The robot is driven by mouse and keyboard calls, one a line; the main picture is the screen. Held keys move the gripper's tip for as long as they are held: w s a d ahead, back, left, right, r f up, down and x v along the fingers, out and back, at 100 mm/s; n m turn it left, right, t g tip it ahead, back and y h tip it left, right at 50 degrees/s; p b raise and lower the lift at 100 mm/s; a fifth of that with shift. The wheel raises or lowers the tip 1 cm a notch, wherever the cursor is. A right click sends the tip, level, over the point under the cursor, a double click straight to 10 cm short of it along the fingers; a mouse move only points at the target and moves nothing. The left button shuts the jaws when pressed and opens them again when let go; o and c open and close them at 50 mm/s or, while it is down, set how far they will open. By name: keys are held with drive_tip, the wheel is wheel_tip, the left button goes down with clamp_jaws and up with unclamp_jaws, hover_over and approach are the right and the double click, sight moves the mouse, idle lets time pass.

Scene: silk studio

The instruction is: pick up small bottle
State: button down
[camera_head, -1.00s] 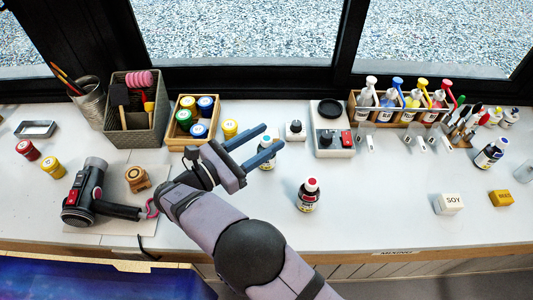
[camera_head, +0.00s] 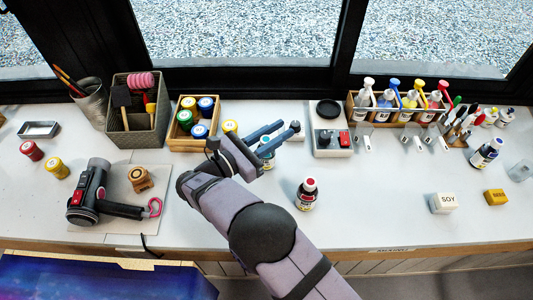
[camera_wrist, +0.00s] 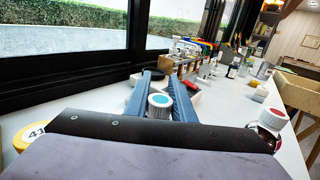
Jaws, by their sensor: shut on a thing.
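The fingers hide part of the bottle in the head view. I cannot tell whether its base is touching the counter.
A dark red-capped bottle (camera_head: 307,195) stands to the right of my arm. A small black-topped jar is partly behind my fingertips. A paint-jar crate (camera_head: 178,143) is left, a switch box (camera_head: 325,144) right. The front right counter is mostly clear.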

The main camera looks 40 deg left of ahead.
wheel_tip(320, 180, up, 10)
drive_tip(key=b, duration=0.2)
idle(0.5)
